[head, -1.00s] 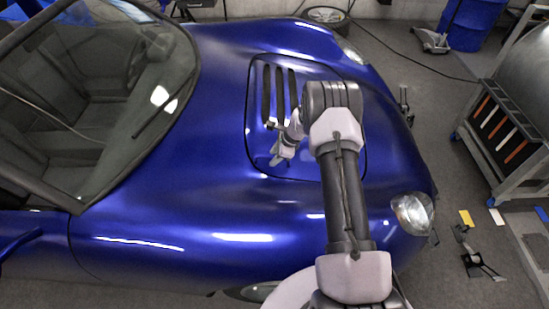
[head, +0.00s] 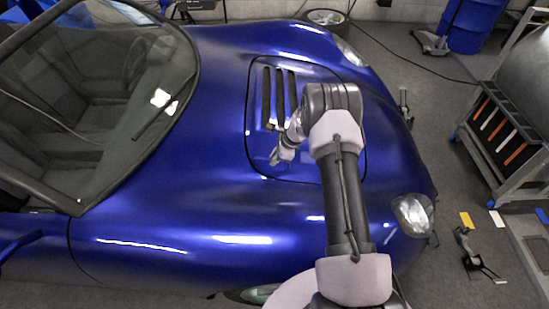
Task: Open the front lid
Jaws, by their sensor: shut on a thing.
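The front lid (head: 268,149) is a blue, rounded-corner panel with dark slots, set in the nose of the blue car. Its outline still lies close to the surrounding bodywork; I cannot tell for sure whether it is slightly raised. My gripper (head: 277,157) is at the left part of the lid, below the slots, shut on the lid. The exact gripped spot is small and partly hidden by the fingers. My arm covers the lid's right part.
The windshield (head: 120,90) is to the left and a headlight (head: 412,214) to the lower right. A grey cart with a tool rack (head: 503,130) stands at the right. A blue drum (head: 472,25) is at the back.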

